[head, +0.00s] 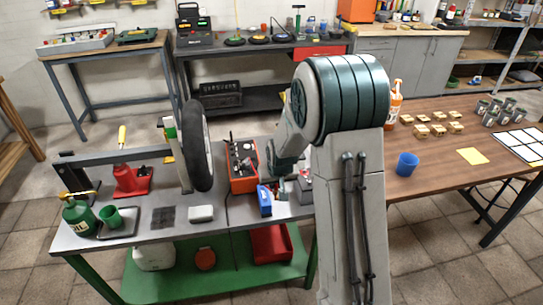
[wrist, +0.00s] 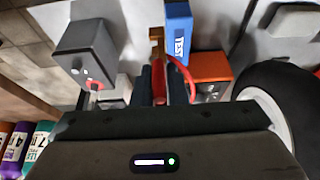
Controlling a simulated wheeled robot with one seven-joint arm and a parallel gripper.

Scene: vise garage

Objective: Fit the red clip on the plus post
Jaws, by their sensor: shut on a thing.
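My gripper (wrist: 167,82) is shut on the red clip (wrist: 184,76), whose brass-coloured jaw (wrist: 157,42) points away from my fingers in the wrist view. A dark grey box (wrist: 84,50) stands to the left of the clip, apart from it. It has small pale spots and a red part (wrist: 95,86) at its near end; I cannot tell for certain which part is the plus post. In the head view my arm hides much of this area, and the clip cannot be made out there.
A blue tester box (wrist: 179,32) stands just beyond the clip; it also shows in the head view (head: 265,201). An orange-red box (head: 241,165) and an upright wheel (head: 196,145) stand to the left on the bench (head: 165,235). A blue cup (head: 407,164) is on the wooden table.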

